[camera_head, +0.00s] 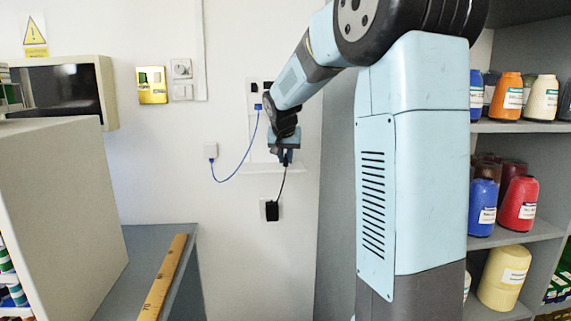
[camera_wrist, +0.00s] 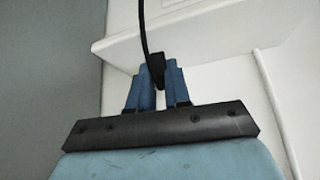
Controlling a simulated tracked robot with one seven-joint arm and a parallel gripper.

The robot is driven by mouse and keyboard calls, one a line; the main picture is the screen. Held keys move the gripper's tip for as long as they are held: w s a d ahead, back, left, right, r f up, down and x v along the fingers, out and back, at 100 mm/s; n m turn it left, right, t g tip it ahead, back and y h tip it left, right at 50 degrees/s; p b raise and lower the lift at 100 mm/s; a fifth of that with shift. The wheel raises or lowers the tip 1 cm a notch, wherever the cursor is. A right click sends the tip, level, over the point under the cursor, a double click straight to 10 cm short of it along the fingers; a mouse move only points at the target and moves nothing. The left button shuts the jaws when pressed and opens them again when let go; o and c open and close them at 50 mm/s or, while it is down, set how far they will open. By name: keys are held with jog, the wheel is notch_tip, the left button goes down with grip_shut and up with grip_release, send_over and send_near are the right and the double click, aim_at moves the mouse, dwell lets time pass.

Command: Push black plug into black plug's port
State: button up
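My gripper (camera_head: 286,157) is in front of the white wall, below the port panel's top edge. In the wrist view its two blue fingers (camera_wrist: 157,84) are closed around a small black plug (camera_wrist: 157,67). A black cord (camera_wrist: 144,25) runs from the plug; in the head view it hangs down to a black box (camera_head: 271,210) on the wall. A blue plug (camera_head: 258,106) sits in the white wall panel (camera_head: 250,125). A dark port (camera_head: 254,87) shows above it. Which port is the black plug's I cannot tell, as my arm hides part of the panel.
A blue cable (camera_head: 240,166) loops from the blue plug to a white box (camera_head: 210,150), left of my gripper. A white ledge (camera_wrist: 205,35) is close by the fingers.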

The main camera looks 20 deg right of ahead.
aim_at(286, 167)
grip_shut()
jog(key=shift+r, duration=0.4)
notch_tip(286, 167, up, 3)
jog(key=shift+s+f, duration=0.1)
jog(key=shift+f, duration=0.05)
jog(key=s+a+r, duration=0.1)
jog(key=s+r, duration=0.8)
jog(key=s, duration=0.4)
jog(key=shift+s+a+r, duration=0.25)
jog(key=shift+s+a, duration=0.1)
jog(key=shift+s, duration=0.05)
